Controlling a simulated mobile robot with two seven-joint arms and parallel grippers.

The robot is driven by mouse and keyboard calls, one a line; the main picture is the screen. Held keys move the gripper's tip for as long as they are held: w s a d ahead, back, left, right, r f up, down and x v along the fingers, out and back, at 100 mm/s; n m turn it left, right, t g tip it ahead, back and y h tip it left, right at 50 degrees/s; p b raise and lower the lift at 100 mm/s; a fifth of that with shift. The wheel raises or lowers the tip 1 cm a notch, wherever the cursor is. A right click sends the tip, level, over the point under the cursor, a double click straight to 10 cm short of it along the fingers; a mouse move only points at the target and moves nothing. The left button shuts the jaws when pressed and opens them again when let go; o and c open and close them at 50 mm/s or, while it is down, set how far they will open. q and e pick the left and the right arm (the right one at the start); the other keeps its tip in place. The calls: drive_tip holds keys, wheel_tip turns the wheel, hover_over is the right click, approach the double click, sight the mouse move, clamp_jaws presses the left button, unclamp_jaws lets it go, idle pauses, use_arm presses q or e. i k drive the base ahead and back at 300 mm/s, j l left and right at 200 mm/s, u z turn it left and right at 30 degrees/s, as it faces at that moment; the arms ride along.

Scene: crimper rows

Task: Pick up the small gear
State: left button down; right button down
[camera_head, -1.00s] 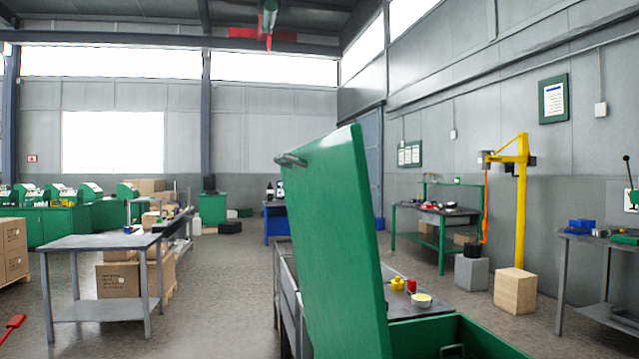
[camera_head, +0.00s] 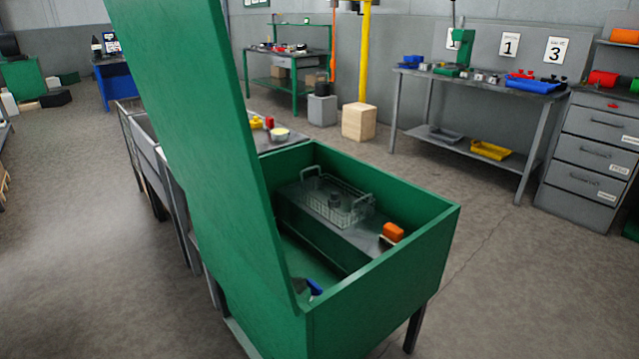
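A small dark round part (camera_head: 335,200), which may be the small gear, sits in a wire basket (camera_head: 352,212). The basket stands on a grey ledge inside an open green bin (camera_head: 405,262). The bin's green lid (camera_head: 190,130) stands raised on the left side. I cannot make out teeth on the dark part at this size. Neither of my grippers is in view.
An orange-topped brush-like item (camera_head: 393,232) lies on the ledge, and a blue-handled item (camera_head: 313,287) is low in the bin. A grey workbench (camera_head: 480,85) and drawer cabinet (camera_head: 592,145) stand at the right. The floor between is clear.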

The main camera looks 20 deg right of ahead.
sight(333, 201)
drive_tip(key=z, duration=2.65)
drive_tip(key=i+l+z, duration=0.1)
drive_tip(key=i, duration=0.3)
drive_tip(key=i+l+z, duration=0.15)
drive_tip(key=i, duration=0.25)
drive_tip(key=i+j+u, duration=0.2)
drive_tip(key=i, duration=0.5)
drive_tip(key=i+u, duration=0.15)
drive_tip(key=i, duration=0.55)
drive_tip(key=i+l+u, duration=0.2)
drive_tip(key=i, duration=0.45)
drive_tip(key=i+u, duration=0.15)
drive_tip(key=i, duration=0.55)
drive_tip(key=i+u, duration=0.7)
drive_tip(key=i+l+u, duration=0.1)
drive_tip(key=i+u, duration=0.3)
drive_tip(key=i+j+u, duration=0.1)
drive_tip(key=i+u, duration=1)
drive_tip(key=k, duration=0.1)
